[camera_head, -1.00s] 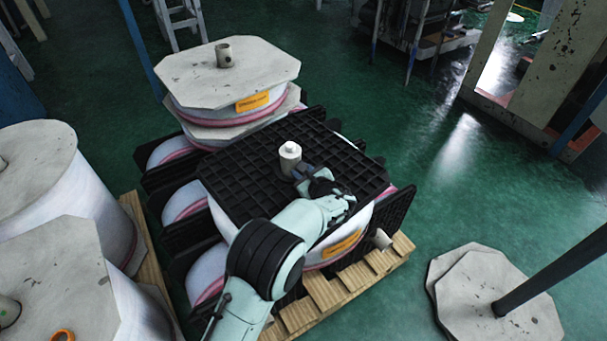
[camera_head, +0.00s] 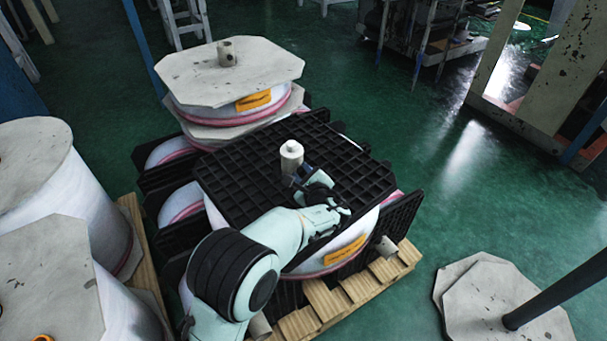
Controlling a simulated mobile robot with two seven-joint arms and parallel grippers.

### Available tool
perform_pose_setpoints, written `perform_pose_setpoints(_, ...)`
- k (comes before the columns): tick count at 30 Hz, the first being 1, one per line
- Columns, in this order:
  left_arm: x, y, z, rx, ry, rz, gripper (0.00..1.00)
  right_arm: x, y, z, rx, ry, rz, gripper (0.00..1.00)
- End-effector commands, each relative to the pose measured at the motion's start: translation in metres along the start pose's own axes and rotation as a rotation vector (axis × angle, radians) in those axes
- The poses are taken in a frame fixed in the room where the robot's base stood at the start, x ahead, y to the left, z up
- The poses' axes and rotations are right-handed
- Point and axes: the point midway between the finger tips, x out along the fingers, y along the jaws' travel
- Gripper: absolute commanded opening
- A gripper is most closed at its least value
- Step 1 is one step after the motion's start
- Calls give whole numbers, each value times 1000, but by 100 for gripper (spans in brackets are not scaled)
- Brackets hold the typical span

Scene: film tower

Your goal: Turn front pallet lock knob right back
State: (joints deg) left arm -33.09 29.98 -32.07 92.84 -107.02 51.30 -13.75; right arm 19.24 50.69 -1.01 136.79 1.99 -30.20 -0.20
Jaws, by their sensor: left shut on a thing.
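A white lock knob (camera_head: 291,157) stands upright from the black grid pallet plate (camera_head: 240,165) on top of the front film stack. My left gripper (camera_head: 296,178) reaches in from the lower left and is shut on the knob's lower part, at its near right side. The fingertips are dark and small, and partly hidden by the knob and the gripper body. My right gripper is out of the view.
Behind stands another film stack with a grey octagonal board (camera_head: 200,72) and a stub on top. Wrapped rolls (camera_head: 60,190) crowd the left. A wooden pallet (camera_head: 345,290) lies under the front stack. Boards with a black pole (camera_head: 500,300) lie at right; green floor between is clear.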

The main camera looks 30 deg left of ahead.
Motion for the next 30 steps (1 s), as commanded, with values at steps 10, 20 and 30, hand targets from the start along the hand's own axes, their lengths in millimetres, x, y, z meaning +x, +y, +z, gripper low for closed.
perform_pose_setpoints(10, 0, 0, -1, 1, 1, 1, 54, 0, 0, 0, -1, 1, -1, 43)
perform_pose_setpoints(20, -15, -1, 0, 2, 3, 0, 54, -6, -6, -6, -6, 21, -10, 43)
perform_pose_setpoints(30, -90, -2, 1, 1, 4, -3, 54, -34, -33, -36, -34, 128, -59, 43)
